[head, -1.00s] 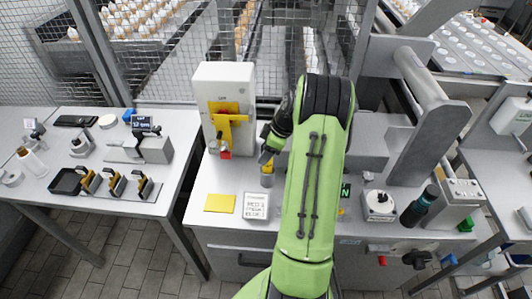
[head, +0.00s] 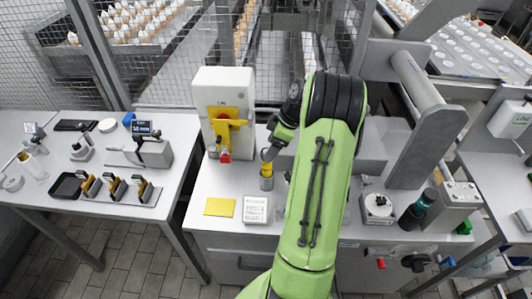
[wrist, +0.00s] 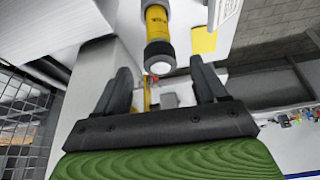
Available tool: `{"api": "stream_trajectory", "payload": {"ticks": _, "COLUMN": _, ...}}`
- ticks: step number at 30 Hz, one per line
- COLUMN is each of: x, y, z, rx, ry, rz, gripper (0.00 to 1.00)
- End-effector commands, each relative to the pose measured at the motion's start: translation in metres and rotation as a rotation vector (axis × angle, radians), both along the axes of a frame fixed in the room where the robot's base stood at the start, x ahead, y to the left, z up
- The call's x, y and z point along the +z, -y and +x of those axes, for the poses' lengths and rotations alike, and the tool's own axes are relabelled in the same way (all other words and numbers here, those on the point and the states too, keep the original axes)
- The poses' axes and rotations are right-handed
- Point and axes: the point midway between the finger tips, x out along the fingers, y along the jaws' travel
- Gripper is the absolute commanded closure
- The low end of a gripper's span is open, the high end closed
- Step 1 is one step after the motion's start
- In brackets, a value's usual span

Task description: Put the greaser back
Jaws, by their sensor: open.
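A yellow cylinder with a grey lower part (head: 266,176), which looks like the greaser, stands upright on the white bench in the head view. In the wrist view the yellow cylinder (wrist: 157,22) shows a black collar and a pale round end, between and beyond the fingertips. My gripper (wrist: 160,68) is open, with one finger on each side of that end and a gap to both. In the head view my gripper (head: 268,152) is at the top of the cylinder, partly hidden by its own wrist; I cannot tell whether they touch.
A white machine with a yellow bracket (head: 226,112) stands behind left. A yellow pad (head: 220,207) and a white labelled box (head: 255,210) lie at the bench front. A dark bottle (head: 418,209) and a white round-topped device (head: 378,207) stand to the right. The left table (head: 100,150) holds gauges.

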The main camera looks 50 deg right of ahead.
Motion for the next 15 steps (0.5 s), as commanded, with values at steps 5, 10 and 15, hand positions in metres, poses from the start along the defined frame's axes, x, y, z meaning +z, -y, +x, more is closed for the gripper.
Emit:
{"api": "stream_trajectory", "payload": {"ticks": 5, "x": 0.043, "y": 0.010, "z": -0.014, "rx": -0.001, "ry": 0.001, "rz": -0.002, "gripper": 0.29}}
{"api": "stream_trajectory", "payload": {"ticks": 10, "x": 0.059, "y": 0.013, "z": -0.020, "rx": 0.001, "ry": 0.001, "rz": 0.000, "gripper": 0.29}}
{"api": "stream_trajectory", "payload": {"ticks": 15, "x": 0.066, "y": 0.003, "z": -0.016, "rx": -0.004, "ry": -0.007, "rz": -0.006, "gripper": 0.29}}
